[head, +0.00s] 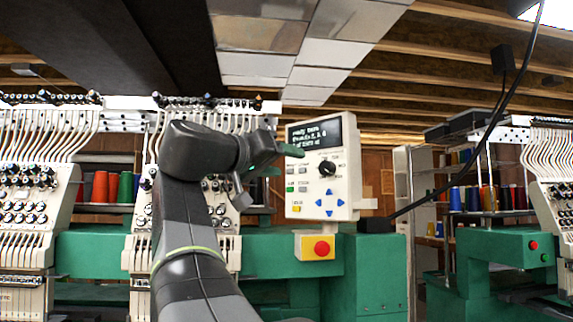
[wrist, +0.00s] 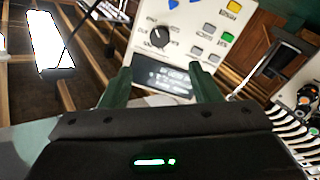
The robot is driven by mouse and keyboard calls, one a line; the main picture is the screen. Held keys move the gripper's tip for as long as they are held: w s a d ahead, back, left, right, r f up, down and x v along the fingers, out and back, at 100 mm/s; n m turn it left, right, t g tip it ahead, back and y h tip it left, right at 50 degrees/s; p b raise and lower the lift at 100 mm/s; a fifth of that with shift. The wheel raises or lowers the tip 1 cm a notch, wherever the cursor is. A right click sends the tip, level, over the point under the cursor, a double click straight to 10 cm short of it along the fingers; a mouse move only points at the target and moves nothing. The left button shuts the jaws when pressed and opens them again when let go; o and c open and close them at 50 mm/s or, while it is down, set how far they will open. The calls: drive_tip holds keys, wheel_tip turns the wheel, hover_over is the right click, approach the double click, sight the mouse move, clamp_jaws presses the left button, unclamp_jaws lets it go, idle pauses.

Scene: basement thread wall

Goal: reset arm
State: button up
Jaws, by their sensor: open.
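My arm rises in the middle of the head view and bends at the top. My gripper (head: 270,160) is in front of the left edge of a white control panel (head: 338,196). In the wrist view my gripper (wrist: 160,88) shows two green fingers spread apart with nothing held between them. Beyond the fingers the same control panel (wrist: 185,40) appears upside down, with its dark screen (wrist: 165,76) between the fingertips and its black knob (wrist: 159,37) above. I cannot tell whether a finger touches the panel.
Embroidery machines with green bodies (head: 375,270) stand behind my arm and at the right (head: 500,255). A red button (head: 321,248) on a yellow box sits below the panel. A black cable (head: 490,130) hangs at the right. Thread spools (head: 480,198) stand on shelves behind.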

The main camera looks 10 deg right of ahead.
sight(324, 168)
drive_tip(key=shift+d, duration=0.1)
drive_tip(key=p+x, duration=0.1)
drive_tip(key=x, duration=1.2)
drive_tip(key=shift+w+d, duration=0.25)
